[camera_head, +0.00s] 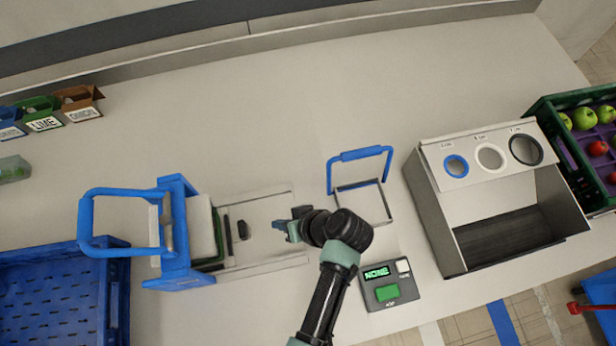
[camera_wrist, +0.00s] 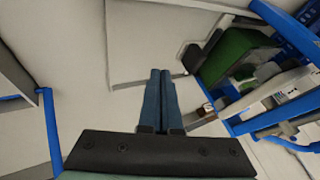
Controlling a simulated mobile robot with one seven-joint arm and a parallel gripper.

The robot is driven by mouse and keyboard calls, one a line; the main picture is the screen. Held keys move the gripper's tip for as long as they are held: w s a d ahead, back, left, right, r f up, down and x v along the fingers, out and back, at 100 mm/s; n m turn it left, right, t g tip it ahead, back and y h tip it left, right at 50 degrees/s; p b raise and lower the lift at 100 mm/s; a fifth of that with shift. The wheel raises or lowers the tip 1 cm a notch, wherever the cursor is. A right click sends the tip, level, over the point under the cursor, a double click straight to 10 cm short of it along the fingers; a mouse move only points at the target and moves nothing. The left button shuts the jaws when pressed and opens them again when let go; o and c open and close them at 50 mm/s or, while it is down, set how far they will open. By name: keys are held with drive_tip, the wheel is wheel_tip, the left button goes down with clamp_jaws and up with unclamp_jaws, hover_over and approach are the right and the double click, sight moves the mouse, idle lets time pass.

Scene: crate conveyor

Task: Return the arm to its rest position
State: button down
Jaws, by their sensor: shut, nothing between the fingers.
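My gripper (camera_head: 283,226) is over the middle of the table, just right of the blue-framed device and above its pale base plate. In the wrist view its two blue-grey fingers (camera_wrist: 161,100) lie side by side, shut with nothing between them. My arm reaches in from the bottom of the head view, bent at the wrist.
Left stand the blue-handled press (camera_head: 178,250) and a blue crate (camera_head: 120,290). Right are a blue-handled frame (camera_head: 330,178), a keypad reading NONE (camera_head: 404,291), a grey box with three holes (camera_head: 425,210) and a green crate (camera_head: 541,112) of fruit.

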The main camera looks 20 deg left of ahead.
drive_tip(key=a+b+v, duration=0.1)
drive_tip(key=v, duration=0.6)
drive_tip(key=w+d+r+m+t+h+b, duration=0.25)
drive_tip(key=w+r+t, duration=0.45)
drive_tip(key=w+r, duration=0.7)
drive_tip(key=w+d+r+m+t+h, duration=0.1)
drive_tip(key=w+d+r+t, duration=0.2)
drive_tip(key=r, duration=0.5)
drive_tip(key=w+d+r+t+h, duration=0.1)
drive_tip(key=w+r+t, duration=0.3)
drive_tip(key=r, duration=0.3)
wheel_tip(320, 180, up, 18)
drive_tip(key=s+d+m+t+b, duration=0.1)
drive_tip(key=s+m+t, duration=0.1)
drive_tip(key=t, duration=0.4)
drive_tip(key=s+r+m+t+h, duration=0.1)
drive_tip(key=s+r+t, duration=0.2)
drive_tip(key=s+r, duration=0.2)
drive_tip(key=s+d+r+m+t+h, duration=0.1)
drive_tip(key=s+r+t+h, duration=0.1)
drive_tip(key=s+r, duration=0.4)
wheel_tip(320, 180, up, 5)
drive_tip(key=shift+s+d+r+t+b, duration=0.1)
drive_tip(key=shift+s+d+t+b, duration=0.3)
drive_tip(key=shift+t, duration=0.5)
drive_tip(key=shift+w+a+m, duration=0.15)
drive_tip(key=shift+a+m, duration=0.05)
drive_tip(key=shift+m, duration=0.05)
